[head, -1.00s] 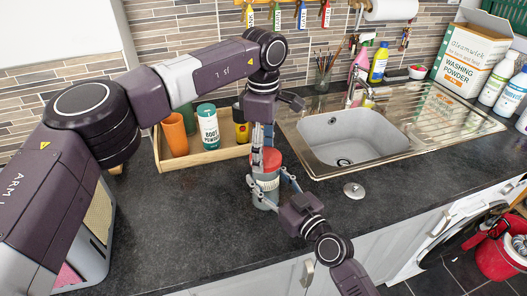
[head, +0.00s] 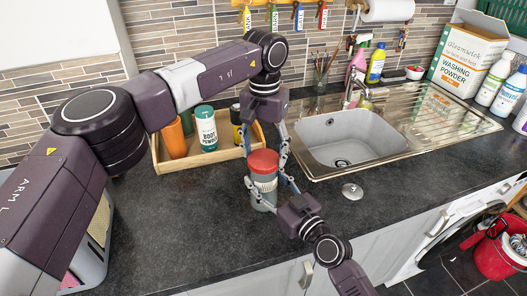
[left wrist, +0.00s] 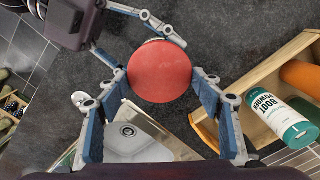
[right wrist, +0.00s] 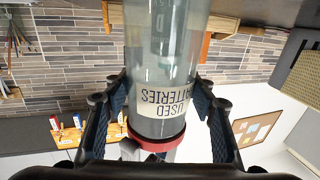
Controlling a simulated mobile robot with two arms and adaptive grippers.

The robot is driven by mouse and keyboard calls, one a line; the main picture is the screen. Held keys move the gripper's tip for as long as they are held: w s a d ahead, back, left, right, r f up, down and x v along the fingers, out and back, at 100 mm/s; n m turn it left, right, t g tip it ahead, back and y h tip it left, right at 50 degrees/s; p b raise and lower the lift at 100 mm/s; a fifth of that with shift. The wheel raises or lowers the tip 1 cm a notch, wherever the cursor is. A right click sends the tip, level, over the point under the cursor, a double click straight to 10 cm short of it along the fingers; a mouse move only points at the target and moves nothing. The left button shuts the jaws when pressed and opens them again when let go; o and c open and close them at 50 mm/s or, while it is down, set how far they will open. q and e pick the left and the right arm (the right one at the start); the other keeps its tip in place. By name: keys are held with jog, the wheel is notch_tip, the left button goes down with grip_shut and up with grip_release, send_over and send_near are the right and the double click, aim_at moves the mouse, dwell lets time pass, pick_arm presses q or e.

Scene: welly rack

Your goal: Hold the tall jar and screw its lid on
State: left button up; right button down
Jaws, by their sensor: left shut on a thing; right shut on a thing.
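The tall jar (head: 263,194) stands upright on the dark worktop, clear with a pale label reading "USED BATTERIES" in the right wrist view (right wrist: 165,60). The red lid (head: 264,160) sits on its mouth; it also shows in the left wrist view (left wrist: 160,70). How far it is threaded I cannot tell. My left gripper (head: 265,155) comes from above and is shut on the lid, a finger on each side. My right gripper (head: 268,187) comes from the front and is shut on the jar's body below the lid; its fingers flank the label in the right wrist view.
A wooden tray (head: 215,158) behind holds an orange cup, a boot powder bottle (head: 206,128) and other containers. The sink (head: 350,142) lies to the right, with a round metal plug (head: 352,191) in front. The worktop left of the jar is clear.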

pick_arm(q)
jog(key=shift+m, duration=0.3)
jog(key=o, duration=0.8)
jog(key=shift+r, duration=2.25)
jog(key=shift+c, duration=0.6)
